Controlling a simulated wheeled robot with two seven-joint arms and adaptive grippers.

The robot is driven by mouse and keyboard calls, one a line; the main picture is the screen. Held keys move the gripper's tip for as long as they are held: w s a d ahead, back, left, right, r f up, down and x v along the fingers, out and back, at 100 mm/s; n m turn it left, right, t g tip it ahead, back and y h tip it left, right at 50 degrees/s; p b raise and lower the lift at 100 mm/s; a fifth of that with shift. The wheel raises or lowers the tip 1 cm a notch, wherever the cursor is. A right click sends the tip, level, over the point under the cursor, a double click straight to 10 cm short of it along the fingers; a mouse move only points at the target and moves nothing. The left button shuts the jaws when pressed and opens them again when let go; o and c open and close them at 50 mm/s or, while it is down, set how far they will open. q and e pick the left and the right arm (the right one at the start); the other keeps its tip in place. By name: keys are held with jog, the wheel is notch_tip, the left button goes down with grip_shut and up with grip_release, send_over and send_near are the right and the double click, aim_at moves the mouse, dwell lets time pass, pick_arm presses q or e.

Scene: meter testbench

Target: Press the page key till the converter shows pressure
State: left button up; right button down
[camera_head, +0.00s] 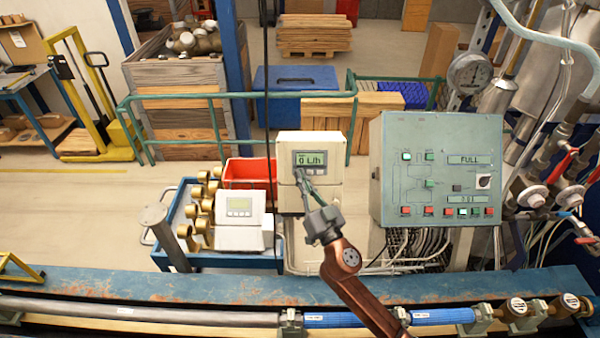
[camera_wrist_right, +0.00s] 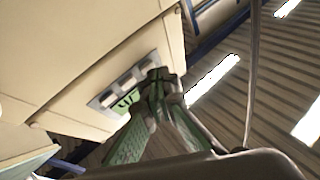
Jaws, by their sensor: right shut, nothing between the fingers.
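The converter (camera_head: 324,198) is a cream box on a stand, left of the grey-green panel; its lit display (camera_head: 311,159) reads 0 L/h. My left gripper is out of view.
A grey-green control panel (camera_head: 430,130) stands right of the converter. A blue cart (camera_head: 180,258) with brass fittings and a white meter box (camera_head: 240,235) is at its left. A pipe bench with a blue pipe (camera_head: 440,316) crosses the front.

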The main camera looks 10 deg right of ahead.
jog(key=shift+w+f, duration=0.1)
jog(key=shift+w, duration=0.15)
jog(key=shift+s, duration=0.1)
dwell(0.6)
jog(key=shift+s+a+r, duration=0.1)
jog(key=shift+s+r, duration=0.2)
jog(key=shift+s, duration=0.35)
jog(key=shift+w+f, duration=0.1)
jog(key=shift+w, duration=0.35)
jog(key=shift+w+d+f, duration=0.2)
jog(key=shift+w, duration=0.1)
dwell(0.8)
jog(key=shift+s, duration=0.1)
dwell(0.3)
jog(key=shift+s+a+r, duration=0.2)
jog(key=shift+s+r, duration=0.1)
jog(key=shift+s, duration=0.35)
